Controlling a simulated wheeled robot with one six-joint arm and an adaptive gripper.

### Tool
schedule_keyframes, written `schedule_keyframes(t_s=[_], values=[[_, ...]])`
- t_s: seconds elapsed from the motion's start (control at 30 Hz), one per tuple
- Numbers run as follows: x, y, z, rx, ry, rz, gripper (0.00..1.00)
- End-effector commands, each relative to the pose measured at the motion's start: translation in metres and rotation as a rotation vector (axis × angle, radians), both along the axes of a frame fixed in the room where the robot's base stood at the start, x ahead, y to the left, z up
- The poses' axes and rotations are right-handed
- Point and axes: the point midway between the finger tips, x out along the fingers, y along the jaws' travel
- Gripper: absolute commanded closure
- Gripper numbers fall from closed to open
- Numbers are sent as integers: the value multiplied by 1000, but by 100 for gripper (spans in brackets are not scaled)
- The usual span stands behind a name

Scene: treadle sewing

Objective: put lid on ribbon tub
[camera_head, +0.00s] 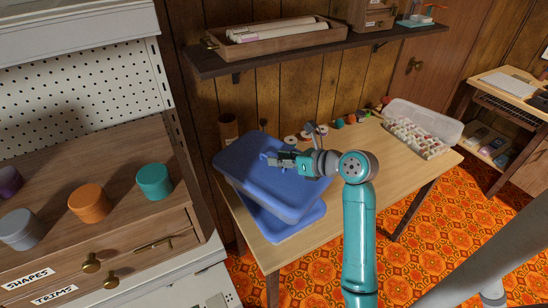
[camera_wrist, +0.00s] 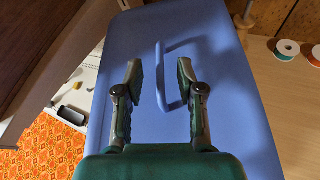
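A blue lid-like panel (camera_wrist: 215,35) with a raised blue handle (camera_wrist: 160,78) fills the middle of the wrist view. In the head view this blue top (camera_head: 238,152) lies over a deep blue body at the table's left end, and the handle stands near my gripper (camera_head: 280,158). A lower blue piece (camera_head: 288,229) shows beneath at the front; I cannot tell whether the top is seated. My gripper, also in the wrist view (camera_wrist: 160,68), is open, its fingers on either side of the handle with gaps visible. Anything inside the tub is hidden.
A shelf (camera_head: 300,48) overhangs the back; a drawer cabinet (camera_head: 125,240) stands left.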

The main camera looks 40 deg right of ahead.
Motion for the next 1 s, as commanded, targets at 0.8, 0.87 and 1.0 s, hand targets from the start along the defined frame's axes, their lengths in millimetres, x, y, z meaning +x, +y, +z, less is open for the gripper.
schedule_keyframes(t_s=[0.8,0.87,1.0], values=[[-83,-16,34,0,0,0,62],[-83,-16,34,0,0,0,62],[-83,-16,34,0,0,0,62]])
